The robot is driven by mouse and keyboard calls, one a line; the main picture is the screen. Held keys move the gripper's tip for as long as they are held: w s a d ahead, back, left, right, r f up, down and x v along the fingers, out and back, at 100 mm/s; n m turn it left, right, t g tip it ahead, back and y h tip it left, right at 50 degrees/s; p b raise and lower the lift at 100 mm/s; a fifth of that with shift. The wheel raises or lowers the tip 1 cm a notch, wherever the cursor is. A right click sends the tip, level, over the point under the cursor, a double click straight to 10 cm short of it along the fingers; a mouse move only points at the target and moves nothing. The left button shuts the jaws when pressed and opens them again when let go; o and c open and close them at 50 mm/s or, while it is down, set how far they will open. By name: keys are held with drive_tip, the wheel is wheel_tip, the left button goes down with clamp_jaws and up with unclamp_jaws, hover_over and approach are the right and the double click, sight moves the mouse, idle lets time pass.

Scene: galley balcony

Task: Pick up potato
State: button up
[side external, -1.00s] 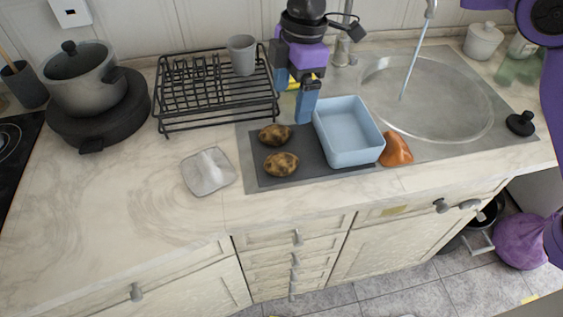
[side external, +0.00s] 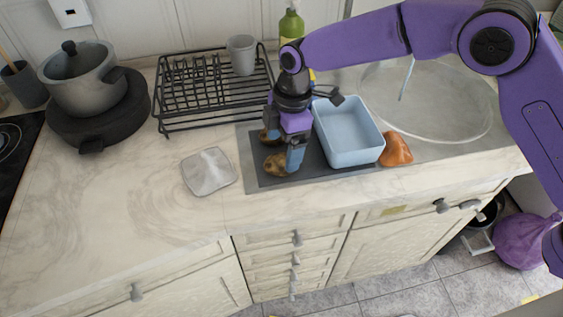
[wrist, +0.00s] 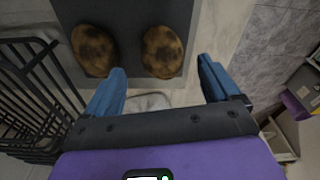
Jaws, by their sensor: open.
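Two brown, dark-mottled potatoes lie side by side on a dark grey mat (side external: 255,178). The nearer potato (side external: 274,164) shows beside my gripper's finger in the side view, and the farther potato (side external: 266,136) is mostly hidden behind the gripper. In the wrist view one potato (wrist: 94,50) is at left and the other (wrist: 162,52) lies ahead of the space between my fingers. My gripper (side external: 283,158) is open and empty, low over the mat; it also shows in the wrist view (wrist: 163,88). I cannot tell whether a finger touches a potato.
A light blue tray (side external: 372,142) stands just right of my gripper, with an orange-brown item (side external: 397,150) beside it. A black dish rack (side external: 190,125) with a grey cup (side external: 242,55) stands behind left. A whitish square item (side external: 209,172) lies left of the mat.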

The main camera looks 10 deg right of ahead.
sight(282, 156)
drive_tip(key=shift+s+a+f, duration=0.1)
drive_tip(key=shift+f, duration=1.1)
drive_tip(key=shift+a+f, duration=0.1)
drive_tip(key=shift+f, duration=1.05)
drive_tip(key=c, duration=1.2)
drive_tip(key=shift+r, duration=0.15)
